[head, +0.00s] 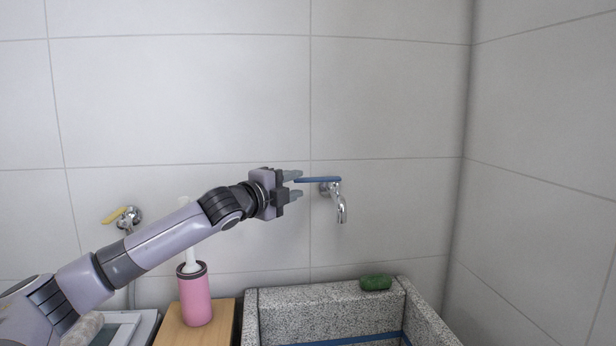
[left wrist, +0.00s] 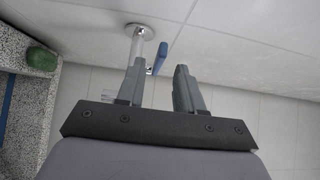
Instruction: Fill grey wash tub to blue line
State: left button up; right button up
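The grey speckled wash tub (head: 310,298) stands at the lower right of the head view, with a blue line (head: 350,340) along its inner wall. Its bottom is out of view. Above it, a chrome tap (head: 341,207) with a blue lever (head: 320,180) is on the wall. The lever points left, and no water shows at the spout. My left gripper (head: 295,185) is open at the lever's free end. In the left wrist view, the blue lever (left wrist: 163,56) shows at the gap between the fingertips (left wrist: 160,68); I cannot tell whether they touch it. My right gripper is out of view.
A green sponge (head: 375,283) lies on the tub's back rim. A pink brush holder (head: 194,295) stands on a wooden board (head: 222,318) left of the tub. Another tap with a yellow lever (head: 115,215) is at the left. A side wall (head: 545,190) bounds the right.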

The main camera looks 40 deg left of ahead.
aim_at(304, 180)
pick_arm(q)
jog(key=w+p, duration=0.1)
jog(key=w, duration=0.2)
jog(key=shift+w+a+r+p, duration=0.15)
jog(key=shift+w+p, duration=0.25)
jog(key=shift+w+a+p, duration=0.1)
jog(key=shift+w+p, duration=0.2)
jog(key=shift+w, duration=0.65)
grip_shut()
